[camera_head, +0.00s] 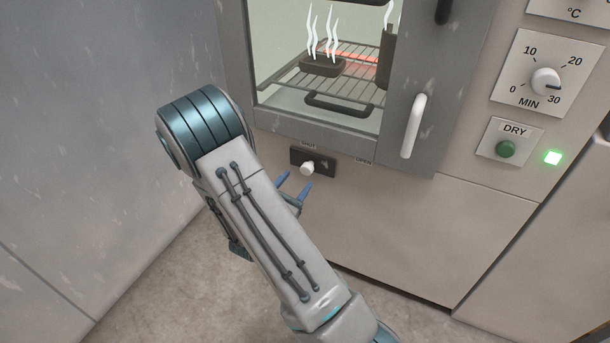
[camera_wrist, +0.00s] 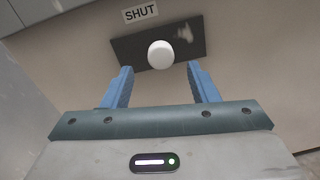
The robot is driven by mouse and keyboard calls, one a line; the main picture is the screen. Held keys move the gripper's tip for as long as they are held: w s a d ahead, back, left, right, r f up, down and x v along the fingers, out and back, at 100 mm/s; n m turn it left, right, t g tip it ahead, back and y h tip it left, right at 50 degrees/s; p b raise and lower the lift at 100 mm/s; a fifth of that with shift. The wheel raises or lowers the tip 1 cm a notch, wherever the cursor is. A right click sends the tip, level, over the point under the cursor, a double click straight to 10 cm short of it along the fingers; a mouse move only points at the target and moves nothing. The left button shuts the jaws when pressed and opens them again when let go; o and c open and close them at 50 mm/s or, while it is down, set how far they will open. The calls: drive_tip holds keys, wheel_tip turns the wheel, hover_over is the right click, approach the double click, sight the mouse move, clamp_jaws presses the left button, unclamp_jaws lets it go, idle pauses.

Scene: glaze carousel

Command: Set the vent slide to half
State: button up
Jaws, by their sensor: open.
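The vent slide is a white round knob (camera_head: 307,168) on a dark plate (camera_head: 326,169) below the oven door. The knob sits near the plate's left end, below a label that reads SHUT; an OPEN label (camera_head: 363,161) is further right. In the wrist view the knob (camera_wrist: 160,54) is ahead of my gripper (camera_wrist: 161,70), centred between the blue fingers. My gripper (camera_head: 294,186) is open and empty, just short of the knob and apparently not touching it. My arm hides part of the panel to the left in the head view.
An oven door (camera_head: 341,128) with a pale vertical handle (camera_head: 413,126) is above the slide. Behind its glass, a steaming dark dish (camera_head: 322,67) stands on a rack. A minutes dial (camera_head: 545,81), a green DRY button (camera_head: 505,149) and a lit green lamp (camera_head: 553,158) are at right. The panel below is clear.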

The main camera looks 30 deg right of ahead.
sight(305, 171)
drive_tip(key=b+x, duration=0.1)
drive_tip(key=x, duration=0.4)
drive_tip(key=shift+w+d, duration=0.2)
drive_tip(key=shift+d, duration=0.1)
